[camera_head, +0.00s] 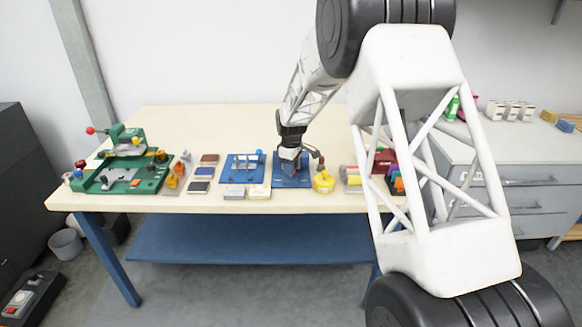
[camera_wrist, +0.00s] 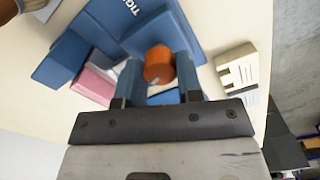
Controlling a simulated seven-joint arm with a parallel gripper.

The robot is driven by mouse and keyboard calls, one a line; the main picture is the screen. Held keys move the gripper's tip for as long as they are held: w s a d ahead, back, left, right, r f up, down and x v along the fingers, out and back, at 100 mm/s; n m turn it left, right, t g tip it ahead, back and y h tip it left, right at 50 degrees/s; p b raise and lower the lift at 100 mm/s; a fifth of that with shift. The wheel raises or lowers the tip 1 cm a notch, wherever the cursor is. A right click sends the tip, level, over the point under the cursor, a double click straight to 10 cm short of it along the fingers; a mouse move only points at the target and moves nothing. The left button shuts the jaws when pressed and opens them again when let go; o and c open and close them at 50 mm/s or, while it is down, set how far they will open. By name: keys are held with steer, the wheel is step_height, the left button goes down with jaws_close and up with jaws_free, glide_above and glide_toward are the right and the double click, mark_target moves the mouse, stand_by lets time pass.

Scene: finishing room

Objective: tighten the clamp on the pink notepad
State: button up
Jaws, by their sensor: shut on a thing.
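The blue clamp fixture (camera_wrist: 122,30) lies under my gripper in the wrist view, with part of a white word beginning "TIG" on its base. The pink notepad (camera_wrist: 92,84) sits in the fixture, beside a blue block. An orange knob (camera_wrist: 158,62) is between the fingers of my gripper (camera_wrist: 160,74), which is shut on it. In the head view my gripper (camera_head: 290,157) reaches down over the fixture (camera_head: 293,182), hiding most of it. I cannot make out the notepad there.
A second blue fixture (camera_head: 232,174) stands to the left, with pale blocks (camera_head: 258,192) in front. A yellow round item (camera_head: 323,182) stands close on the right. A green machine (camera_head: 115,180) is at the table's left end. The table's back is clear.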

steer(key=m, duration=0.4)
steer(key=shift+m, duration=0.3)
steer(key=m, duration=1.4)
stand_by(0.3)
steer(key=o, duration=0.9)
